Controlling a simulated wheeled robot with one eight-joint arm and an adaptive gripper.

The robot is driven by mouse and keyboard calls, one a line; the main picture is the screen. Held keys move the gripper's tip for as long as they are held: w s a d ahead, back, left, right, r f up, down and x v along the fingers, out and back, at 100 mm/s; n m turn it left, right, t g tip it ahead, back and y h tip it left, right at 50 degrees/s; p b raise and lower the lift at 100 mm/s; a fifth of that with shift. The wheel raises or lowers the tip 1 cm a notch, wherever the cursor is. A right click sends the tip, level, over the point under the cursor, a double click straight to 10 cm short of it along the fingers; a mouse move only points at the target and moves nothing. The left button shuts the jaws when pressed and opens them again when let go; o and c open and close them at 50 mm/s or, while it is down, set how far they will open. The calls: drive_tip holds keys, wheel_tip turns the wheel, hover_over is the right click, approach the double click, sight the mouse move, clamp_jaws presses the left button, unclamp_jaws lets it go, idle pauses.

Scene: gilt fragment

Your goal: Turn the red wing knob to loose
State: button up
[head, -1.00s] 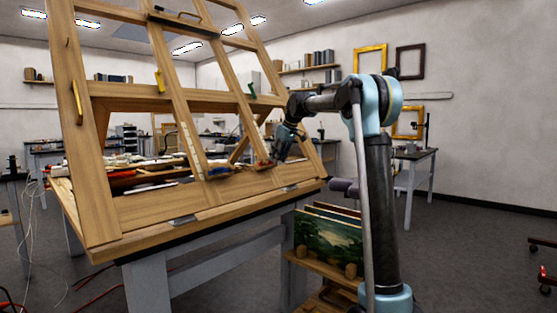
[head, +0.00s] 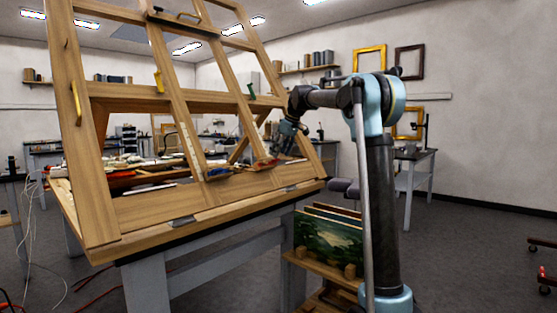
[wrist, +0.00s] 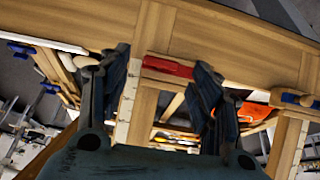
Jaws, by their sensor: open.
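The red wing knob (wrist: 167,66) shows in the wrist view as a long red piece lying across a wooden upright of the easel frame. My gripper (wrist: 162,67) is open, with one dark finger to each side of the knob. The knob is too small there to make out clearly.
A yellow handle (head: 158,82) and a green one (head: 251,90) sit higher on the easel. Blue handles (wrist: 300,99) show at the sides in the wrist view. An orange-red object (wrist: 256,111) lies behind the right finger. Framed paintings (head: 328,238) stand below the easel's right end.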

drive_tip(key=v, duration=0.8)
drive_tip(key=shift+r, duration=0.3)
drive_tip(key=shift+d, duration=0.15)
drive_tip(key=s+d+f+m+h, duration=0.1)
drive_tip(key=s+d+f+m, duration=0.1)
drive_tip(key=s+d+f, duration=0.55)
drive_tip(key=s+d+f+m, duration=0.2)
drive_tip(key=s+d+f, duration=0.15)
drive_tip(key=s, duration=0.65)
drive_tip(key=s+d+f+m+h, duration=0.1)
drive_tip(key=s+d+f+m, duration=0.1)
drive_tip(key=s+d+f, duration=0.55)
drive_tip(key=s+d+f+m+h, duration=0.1)
drive_tip(key=s+d+f+m, duration=0.1)
drive_tip(key=s+f, duration=1)
drive_tip(key=s+d+f+m+g+h, duration=0.1)
drive_tip(key=s+d+f+m, duration=0.1)
drive_tip(key=s+f, duration=1.1)
drive_tip(key=shift+d+f, duration=0.2)
drive_tip(key=shift+d, duration=0.2)
